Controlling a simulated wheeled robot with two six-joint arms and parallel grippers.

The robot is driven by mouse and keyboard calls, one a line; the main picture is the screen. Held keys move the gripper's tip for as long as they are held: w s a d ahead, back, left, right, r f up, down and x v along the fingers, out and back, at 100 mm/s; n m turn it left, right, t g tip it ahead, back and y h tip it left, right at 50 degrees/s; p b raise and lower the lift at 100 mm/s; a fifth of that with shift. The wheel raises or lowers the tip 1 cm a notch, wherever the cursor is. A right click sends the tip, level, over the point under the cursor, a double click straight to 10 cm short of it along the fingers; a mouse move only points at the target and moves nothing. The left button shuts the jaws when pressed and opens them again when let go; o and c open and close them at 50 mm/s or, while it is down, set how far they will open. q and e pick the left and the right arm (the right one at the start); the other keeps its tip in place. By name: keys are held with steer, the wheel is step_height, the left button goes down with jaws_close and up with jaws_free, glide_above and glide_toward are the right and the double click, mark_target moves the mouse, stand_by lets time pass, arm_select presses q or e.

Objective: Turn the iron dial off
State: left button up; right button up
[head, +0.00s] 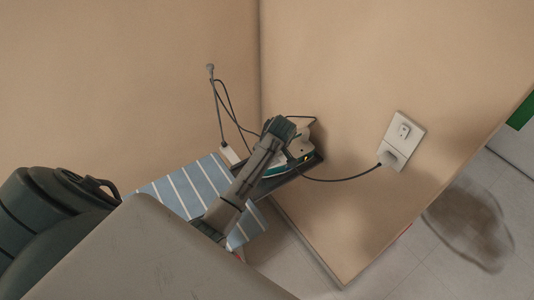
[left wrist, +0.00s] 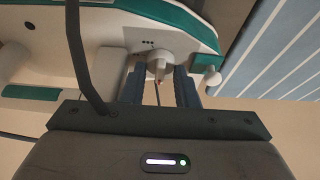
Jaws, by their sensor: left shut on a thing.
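The iron (head: 301,147), white and teal, rests at the far end of the ironing board, with a small orange light on its side. In the left wrist view the iron (left wrist: 110,35) fills the upper part, and its small pale dial (left wrist: 160,65) with a reddish mark shows between my fingers. My left gripper (left wrist: 160,80) is shut on the dial, one dark finger at each side. In the head view my left arm covers part of the iron and hides the dial and fingertips. My right gripper is in neither view.
The striped blue ironing board (head: 180,190) lies below my arm. A dark cord (head: 340,180) runs from the iron to a white wall outlet (head: 402,140). Walls close off the back; tiled floor is at right.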

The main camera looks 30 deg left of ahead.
arm_select(q)
steer(key=shift+c, duration=0.2)
steer(key=o, duration=0.7)
steer(key=shift+r, duration=0.1)
steer(key=shift+b+v, duration=1.8)
steer(key=shift+v, duration=3.55)
steer(key=shift+s+d, duration=0.1)
